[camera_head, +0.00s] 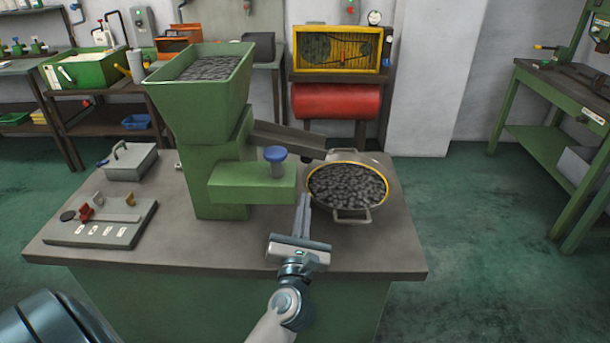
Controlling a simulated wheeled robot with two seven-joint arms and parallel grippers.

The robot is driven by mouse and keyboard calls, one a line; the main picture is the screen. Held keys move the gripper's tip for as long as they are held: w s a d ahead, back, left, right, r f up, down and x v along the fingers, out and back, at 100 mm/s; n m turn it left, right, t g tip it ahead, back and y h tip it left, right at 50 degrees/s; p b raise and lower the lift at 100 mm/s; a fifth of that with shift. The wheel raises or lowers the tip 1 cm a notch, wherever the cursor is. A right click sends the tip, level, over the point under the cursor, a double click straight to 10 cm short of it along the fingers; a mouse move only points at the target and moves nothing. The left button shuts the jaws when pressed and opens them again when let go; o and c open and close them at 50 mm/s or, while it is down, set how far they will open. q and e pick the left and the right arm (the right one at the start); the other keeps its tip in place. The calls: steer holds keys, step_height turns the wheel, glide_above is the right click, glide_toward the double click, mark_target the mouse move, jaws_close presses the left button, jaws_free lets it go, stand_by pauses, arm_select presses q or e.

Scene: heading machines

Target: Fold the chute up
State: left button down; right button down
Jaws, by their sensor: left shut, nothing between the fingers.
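The chute (288,140) is a dark brown trough on the right side of a green machine (222,165). It slopes down to the right, and its low end lies by the rim of a round two-handled pan (347,211) full of dark pieces. A green hopper (200,97) with dark pieces tops the machine. A blue knob (275,155) stands on the machine's front arm. My left gripper (304,203) is shut and empty, in front of the chute, between the green arm and the pan. My right gripper does not show.
The machine and pan stand on a grey-topped bench (250,250). A grey box (131,162) and a panel with small levers (102,220) are at its left. A red cylinder (335,101) is behind. The floor at right is clear.

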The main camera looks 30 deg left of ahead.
arm_select(q)
steer(key=shift+a+f+n, duration=0.3)
steer(key=shift+n, duration=0.1)
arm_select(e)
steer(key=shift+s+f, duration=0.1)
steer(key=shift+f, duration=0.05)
arm_select(q)
steer(key=shift+w, duration=0.15)
